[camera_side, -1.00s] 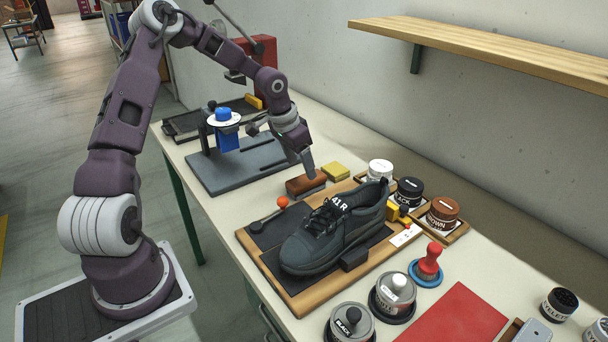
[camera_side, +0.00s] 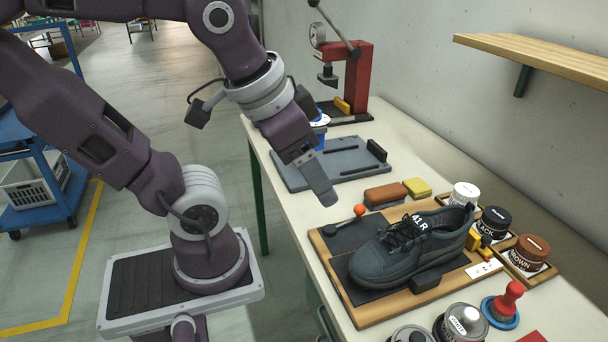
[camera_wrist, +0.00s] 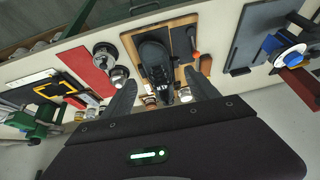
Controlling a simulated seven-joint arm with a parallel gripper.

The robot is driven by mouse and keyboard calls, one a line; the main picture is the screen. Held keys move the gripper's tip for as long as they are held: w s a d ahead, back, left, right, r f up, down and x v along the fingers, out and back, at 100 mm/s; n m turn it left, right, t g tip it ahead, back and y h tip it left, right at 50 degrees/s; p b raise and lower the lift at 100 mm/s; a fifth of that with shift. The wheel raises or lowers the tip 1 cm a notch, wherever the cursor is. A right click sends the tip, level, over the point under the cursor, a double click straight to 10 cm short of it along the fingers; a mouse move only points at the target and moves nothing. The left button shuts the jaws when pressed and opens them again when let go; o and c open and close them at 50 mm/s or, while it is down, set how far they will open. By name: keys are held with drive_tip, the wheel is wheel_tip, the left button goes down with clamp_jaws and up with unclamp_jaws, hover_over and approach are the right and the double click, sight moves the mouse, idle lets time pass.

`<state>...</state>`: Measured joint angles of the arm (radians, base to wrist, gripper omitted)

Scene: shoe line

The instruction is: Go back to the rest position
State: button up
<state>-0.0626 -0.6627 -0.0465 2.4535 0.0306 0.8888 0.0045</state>
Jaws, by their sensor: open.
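The dark shoe (camera_side: 408,246) marked "41 R" sits on a wooden-framed board (camera_side: 366,316) on the table. The shoe (camera_wrist: 153,57) also shows in the wrist view, beyond the fingers.
A brown block (camera_side: 384,194) and a yellow sponge (camera_side: 417,187) lie behind the board. Jars, such as a black-labelled one (camera_side: 494,221), stand to its right. A grey plate (camera_side: 345,166) and a red press (camera_side: 358,75) are farther back. A wooden shelf (camera_side: 545,52) juts from the wall.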

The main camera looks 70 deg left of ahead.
drive_tip(key=shift+s+d+f+h, duration=0.1)
drive_tip(key=shift+s+d+h, duration=0.15)
drive_tip(key=shift+s, duration=0.2)
drive_tip(key=shift+s+d+h, duration=0.15)
drive_tip(key=shift+s+d, duration=0.05)
drive_tip(key=shift+s, duration=0.25)
